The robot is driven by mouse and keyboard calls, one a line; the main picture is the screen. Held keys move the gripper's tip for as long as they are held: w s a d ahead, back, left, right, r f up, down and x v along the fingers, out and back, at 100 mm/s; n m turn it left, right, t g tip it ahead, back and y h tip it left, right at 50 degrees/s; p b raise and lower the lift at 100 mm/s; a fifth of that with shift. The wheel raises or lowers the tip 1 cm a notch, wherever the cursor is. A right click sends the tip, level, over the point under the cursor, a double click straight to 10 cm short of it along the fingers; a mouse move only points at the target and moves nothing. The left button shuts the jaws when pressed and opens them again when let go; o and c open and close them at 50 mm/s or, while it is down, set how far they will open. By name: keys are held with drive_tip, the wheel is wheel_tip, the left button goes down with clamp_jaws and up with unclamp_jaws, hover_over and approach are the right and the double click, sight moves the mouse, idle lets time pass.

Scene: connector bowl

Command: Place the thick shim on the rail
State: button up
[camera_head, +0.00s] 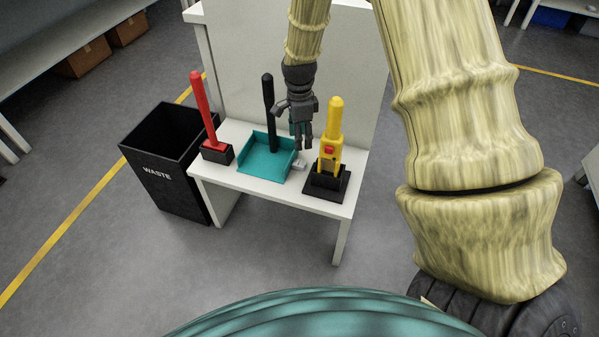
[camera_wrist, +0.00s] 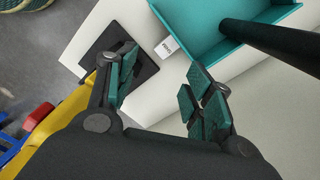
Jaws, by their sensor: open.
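My gripper (camera_head: 300,130) is above the small white table (camera_head: 255,191), between the teal dustpan and the yellow tool. In the wrist view my gripper (camera_wrist: 163,85) has its two fingers wide apart with nothing between them. A small pale block (camera_head: 299,164) lies at the right side of the teal dustpan. It also shows in the wrist view, as a white labelled block (camera_wrist: 164,47) beyond the gap between the fingers; its lettering is too small to read. I cannot tell whether this block is the thick shim. I cannot make out a rail.
The teal dustpan (camera_head: 262,170) has a black handle (camera_head: 269,115) standing up behind it. A red-handled tool (camera_head: 202,105) stands at the left, and a yellow tool (camera_head: 331,150) stands in a black base (camera_head: 327,186) at the right. A black waste bin (camera_head: 170,185) is left of the table.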

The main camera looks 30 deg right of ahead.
drive_tip(key=f+m+b, duration=0.1)
drive_tip(key=m+b, duration=0.1)
drive_tip(key=m, duration=0.2)
drive_tip(key=m+b, duration=0.2)
drive_tip(key=m, duration=0.1)
hover_over(302, 163)
drive_tip(key=f, duration=0.4)
drive_tip(key=w+f, duration=0.1)
drive_tip(key=f, duration=0.1)
drive_tip(key=shift+a, duration=0.25)
drive_tip(key=shift+n, duration=0.3)
drive_tip(key=shift+s+d+f+b, duration=0.15)
drive_tip(key=shift+f+b, duration=0.25)
drive_tip(key=shift+f, duration=0.5)
drive_tip(key=shift+s+a+f+b, duration=0.1)
drive_tip(key=shift+s+f+b, duration=0.1)
drive_tip(key=shift+f+b, duration=0.45)
drive_tip(key=shift+s+d+f+b, duration=0.1)
drive_tip(key=shift+s+f+b, duration=0.1)
drive_tip(key=shift+f, duration=0.9)
drive_tip(key=shift+c, duration=0.4)
clamp_jaws()
drive_tip(key=shift+r, duration=0.15)
